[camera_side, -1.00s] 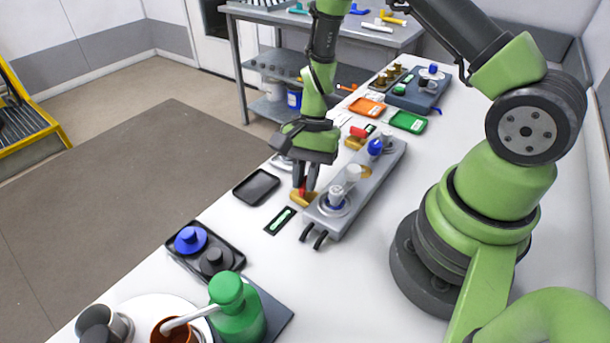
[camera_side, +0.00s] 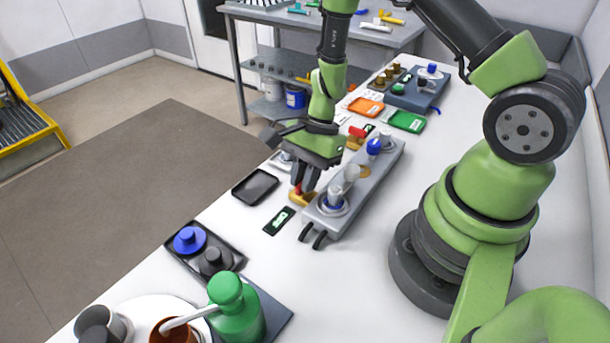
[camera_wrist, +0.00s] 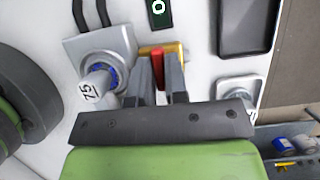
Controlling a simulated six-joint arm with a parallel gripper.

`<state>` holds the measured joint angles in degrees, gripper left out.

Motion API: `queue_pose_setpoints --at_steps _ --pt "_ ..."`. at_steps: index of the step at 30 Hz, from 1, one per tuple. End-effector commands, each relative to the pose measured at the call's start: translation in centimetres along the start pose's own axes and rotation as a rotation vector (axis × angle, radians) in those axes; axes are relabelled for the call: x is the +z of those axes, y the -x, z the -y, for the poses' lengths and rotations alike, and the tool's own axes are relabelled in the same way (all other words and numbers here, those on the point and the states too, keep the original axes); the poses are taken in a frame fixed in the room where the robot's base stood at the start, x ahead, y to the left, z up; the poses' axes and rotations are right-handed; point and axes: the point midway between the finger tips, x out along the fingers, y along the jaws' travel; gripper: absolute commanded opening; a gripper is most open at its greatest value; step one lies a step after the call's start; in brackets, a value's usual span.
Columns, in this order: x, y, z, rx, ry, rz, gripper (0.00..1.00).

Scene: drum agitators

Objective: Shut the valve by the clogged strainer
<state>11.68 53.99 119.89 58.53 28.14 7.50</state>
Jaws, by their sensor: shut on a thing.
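The near valve has a brass-yellow body (camera_side: 299,198) and a red handle (camera_side: 297,188), at the left of the grey strainer block (camera_side: 322,224). My gripper (camera_side: 304,184) points down over this valve, its fingers closed about the red handle. In the wrist view the handle (camera_wrist: 157,52) shows between the two fingers (camera_wrist: 160,70), partly hidden by them. The near strainer (camera_side: 335,198) has a pale top and blue ring; the wrist view shows "75" on its cap (camera_wrist: 97,84). A second valve with a red handle (camera_side: 357,132) stands farther back, by a blue-topped strainer (camera_side: 374,147). I cannot tell clogging.
A small dark display (camera_side: 279,221) with a green mark lies before the near valve. An empty black tray (camera_side: 255,187) is left of it. A green bottle (camera_side: 236,310) and a tray with blue and dark knobs (camera_side: 205,252) are in front. Orange and green trays lie behind.

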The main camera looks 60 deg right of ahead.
Motion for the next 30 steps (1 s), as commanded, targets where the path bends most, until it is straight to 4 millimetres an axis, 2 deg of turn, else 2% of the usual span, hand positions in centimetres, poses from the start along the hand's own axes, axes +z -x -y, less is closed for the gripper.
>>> queue_pose_setpoints --at_steps 3,4,7,22,30 --pt "0.06 0.04 0.00 -0.001 -0.006 0.003 0.00" --pt "0.06 0.04 0.00 -0.001 -0.006 0.003 0.16" --pt "0.05 0.03 0.00 0.000 -0.004 0.002 0.39" --pt "-0.02 -0.03 -0.06 0.012 0.022 0.000 0.39" --pt "-0.01 -0.04 0.09 0.089 0.215 0.000 0.39"
